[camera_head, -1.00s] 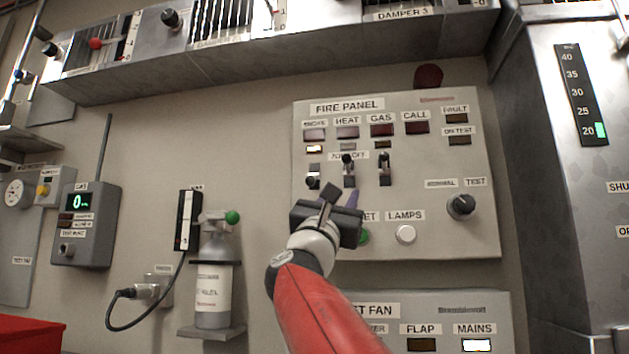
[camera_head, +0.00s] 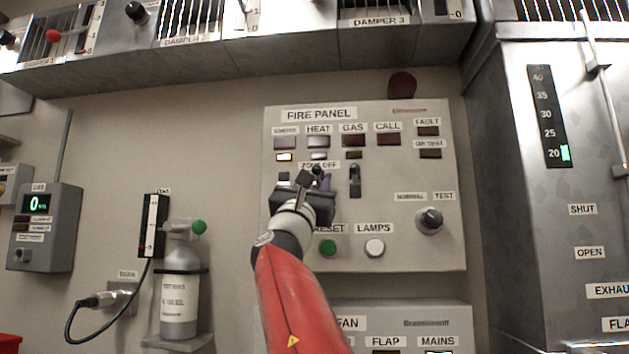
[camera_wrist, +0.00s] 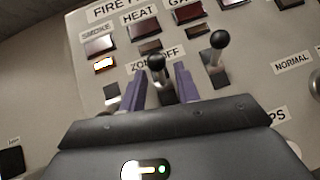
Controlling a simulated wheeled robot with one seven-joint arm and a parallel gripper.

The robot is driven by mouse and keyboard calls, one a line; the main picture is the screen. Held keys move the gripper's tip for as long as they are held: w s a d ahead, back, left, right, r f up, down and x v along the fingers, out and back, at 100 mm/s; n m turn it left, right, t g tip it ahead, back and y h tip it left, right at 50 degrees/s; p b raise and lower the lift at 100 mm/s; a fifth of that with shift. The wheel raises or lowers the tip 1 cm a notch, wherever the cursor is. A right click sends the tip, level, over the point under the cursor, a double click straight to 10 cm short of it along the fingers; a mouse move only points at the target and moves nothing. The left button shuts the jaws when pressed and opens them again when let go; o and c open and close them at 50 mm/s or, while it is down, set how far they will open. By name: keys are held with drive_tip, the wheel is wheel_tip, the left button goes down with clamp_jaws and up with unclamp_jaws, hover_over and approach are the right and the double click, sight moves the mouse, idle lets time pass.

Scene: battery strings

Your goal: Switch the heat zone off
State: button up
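The fire panel (camera_head: 380,250) is on the wall. Its heat zone switch (camera_wrist: 156,63) is a ball-tipped lever below the HEAT label, and its ball is up. My gripper (camera_wrist: 160,74) is open, with one purple finger on each side of the heat lever and visible gaps between. In the head view my gripper (camera_head: 316,182) covers most of the heat switch and the smoke switch. The lamp under SMOKE (camera_wrist: 103,63) is lit amber. The small lamp under HEAT (camera_wrist: 150,45) looks dark in the wrist view.
The gas switch (camera_wrist: 219,40), also lever up, stands close to the right of my fingers. Below are the green reset button (camera_head: 328,247) and the white lamps button (camera_head: 375,247). A NORMAL/TEST knob (camera_head: 430,219) is at right. A gas bottle (camera_head: 180,290) stands lower left.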

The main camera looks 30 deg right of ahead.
clamp_jaws()
